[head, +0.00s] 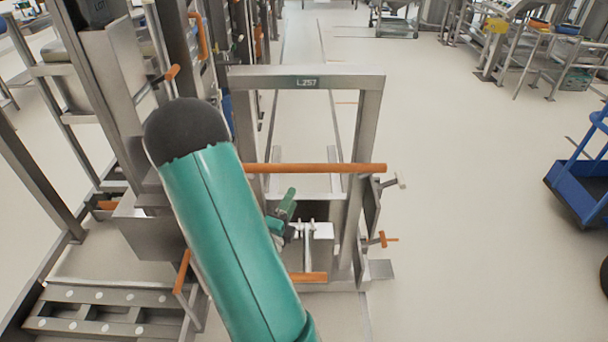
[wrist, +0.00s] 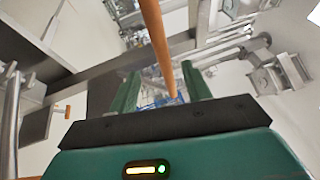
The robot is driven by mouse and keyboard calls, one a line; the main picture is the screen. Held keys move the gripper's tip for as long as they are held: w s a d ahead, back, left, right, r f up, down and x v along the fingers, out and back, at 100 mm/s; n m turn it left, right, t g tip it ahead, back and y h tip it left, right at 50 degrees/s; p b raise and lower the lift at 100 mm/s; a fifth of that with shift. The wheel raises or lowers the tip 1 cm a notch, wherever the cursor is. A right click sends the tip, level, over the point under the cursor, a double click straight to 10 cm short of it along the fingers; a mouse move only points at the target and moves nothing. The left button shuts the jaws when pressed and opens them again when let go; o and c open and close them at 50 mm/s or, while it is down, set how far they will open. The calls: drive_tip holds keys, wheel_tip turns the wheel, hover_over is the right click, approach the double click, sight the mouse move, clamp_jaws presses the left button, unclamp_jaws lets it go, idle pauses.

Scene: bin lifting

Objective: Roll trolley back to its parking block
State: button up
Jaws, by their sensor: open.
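The trolley, a steel frame labelled L257 (head: 372,115), stands upright in the middle of the head view. An orange bar (head: 330,168) runs across it, with a lower orange bar (head: 308,277) near its base. My gripper (head: 290,205), with green fingers, is below the upper bar, partly hidden behind my teal arm. In the wrist view the open fingers (wrist: 160,88) stand apart, and an orange bar (wrist: 155,35) appears lengthwise between them. I cannot tell whether the bar is inside the jaws or beyond them. I cannot make out the parking block with certainty.
A steel structure with orange handles (head: 200,38) stands close on the left, with a low slotted platform (head: 105,300) at its foot. A blue cart (head: 575,190) is at the right edge. Open floor (head: 470,200) lies right of the trolley. Benches stand at the back.

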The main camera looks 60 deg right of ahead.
sight(306, 172)
drive_tip(key=d, duration=0.4)
drive_tip(key=d+r, duration=0.1)
drive_tip(key=d, duration=0.3)
drive_tip(key=w+d+r, duration=0.1)
drive_tip(key=d, duration=0.4)
drive_tip(key=shift+r, duration=0.25)
clamp_jaws()
